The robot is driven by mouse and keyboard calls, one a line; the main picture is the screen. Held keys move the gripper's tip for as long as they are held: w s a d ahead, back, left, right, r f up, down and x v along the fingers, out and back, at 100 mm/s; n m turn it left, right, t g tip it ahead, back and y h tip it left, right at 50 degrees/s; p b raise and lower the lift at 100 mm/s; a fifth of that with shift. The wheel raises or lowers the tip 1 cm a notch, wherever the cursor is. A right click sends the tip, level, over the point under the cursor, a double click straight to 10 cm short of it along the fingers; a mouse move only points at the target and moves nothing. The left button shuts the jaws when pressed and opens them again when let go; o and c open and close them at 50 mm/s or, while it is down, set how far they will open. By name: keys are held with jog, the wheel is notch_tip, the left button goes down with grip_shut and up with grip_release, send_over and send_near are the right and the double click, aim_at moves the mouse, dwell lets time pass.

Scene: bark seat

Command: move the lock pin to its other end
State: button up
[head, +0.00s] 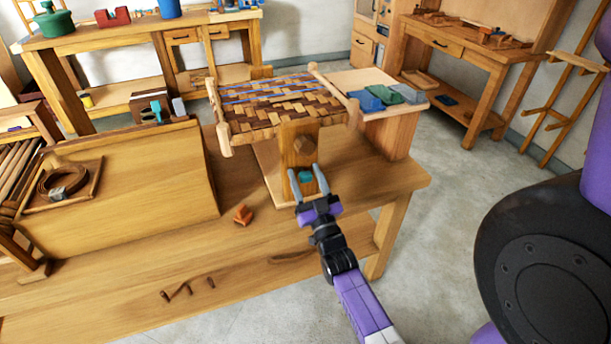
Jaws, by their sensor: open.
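A small teal piece (305,177), which looks like the lock pin, sits low on the front of the wooden stand (299,143) under the woven seat (275,102). My gripper (305,169) is open, its two grey fingers pointing at the stand, one on each side of the teal piece as seen from here. I cannot tell whether the fingers touch it or are short of it. A dark hexagonal wooden knob (304,145) is on the stand just above. The pin's far side and any slot around it are hidden.
A large slanted wooden box (125,180) stands left on the bench (250,255), with a strap coil (63,184) on it. A small orange-brown block (243,215) lies left of my gripper. Folded cloths (385,96) lie right of the seat.

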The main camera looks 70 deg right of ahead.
grip_shut()
dwell(1.3)
